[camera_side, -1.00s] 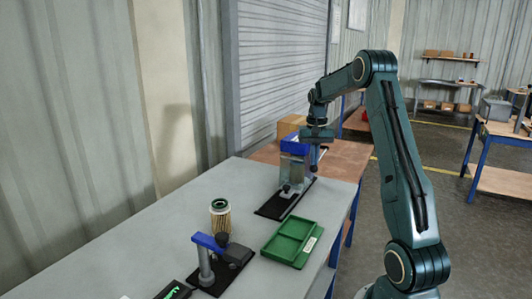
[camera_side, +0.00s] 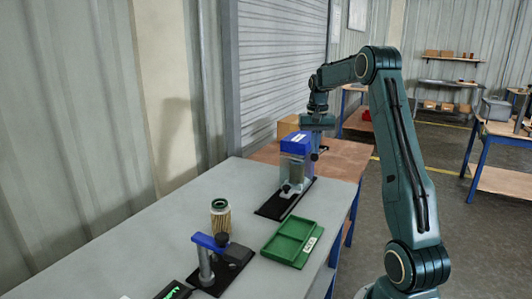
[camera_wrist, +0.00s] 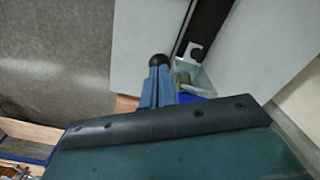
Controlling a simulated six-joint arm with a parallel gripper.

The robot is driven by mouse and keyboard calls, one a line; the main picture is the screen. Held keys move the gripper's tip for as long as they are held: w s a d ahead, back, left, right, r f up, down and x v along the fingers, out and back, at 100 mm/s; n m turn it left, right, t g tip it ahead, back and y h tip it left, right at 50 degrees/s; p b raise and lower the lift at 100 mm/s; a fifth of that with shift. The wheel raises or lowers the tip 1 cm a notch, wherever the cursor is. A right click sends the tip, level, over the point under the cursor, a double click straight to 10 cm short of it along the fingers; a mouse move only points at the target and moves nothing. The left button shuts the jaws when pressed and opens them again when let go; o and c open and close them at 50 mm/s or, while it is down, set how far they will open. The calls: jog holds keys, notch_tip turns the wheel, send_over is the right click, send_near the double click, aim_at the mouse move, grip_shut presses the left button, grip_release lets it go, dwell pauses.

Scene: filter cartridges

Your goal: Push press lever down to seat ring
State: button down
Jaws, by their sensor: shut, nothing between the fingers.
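The press stands on a black base plate (camera_side: 272,207) at the far end of the grey table, with a blue head (camera_side: 297,144) on top. My gripper (camera_side: 316,145) points down at the right of the blue head. Its blue-grey fingers are shut and empty, and they show in the wrist view (camera_wrist: 157,82). The lever's dark knob (camera_side: 315,156) is just below the fingertips; in the wrist view the black knob (camera_wrist: 158,60) is just past them. I cannot tell whether they touch. I cannot make out the ring at the press.
A green tray (camera_side: 284,257) lies right of centre on the table. A filter cartridge (camera_side: 221,219) stands upright to its left. A fixture with a blue arm (camera_side: 208,242) is in front. A cardboard box (camera_side: 287,126) stands behind the press.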

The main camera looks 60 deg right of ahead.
jog(key=shift+r, duration=3.45)
jog(key=shift+a, duration=0.15)
jog(key=a+r+n+t+h, duration=0.1)
jog(key=a+r+n, duration=0.2)
jog(key=a, duration=0.9)
jog(key=a+r+n+t, duration=0.1)
jog(key=a+r+n, duration=0.2)
jog(key=a, duration=0.8)
jog(key=s+a+f+n+t, duration=0.1)
jog(key=s+a+f+n, duration=0.2)
jog(key=s+a, duration=0.4)
jog(key=s+a+f+n+t+y, duration=0.1)
jog(key=s+a+f+n+t, duration=0.1)
jog(key=s+a, duration=0.5)
jog(key=shift+s+a+f+n+t, duration=0.3)
jog(key=shift+a+f+n, duration=0.2)
jog(key=shift+a+f, duration=0.55)
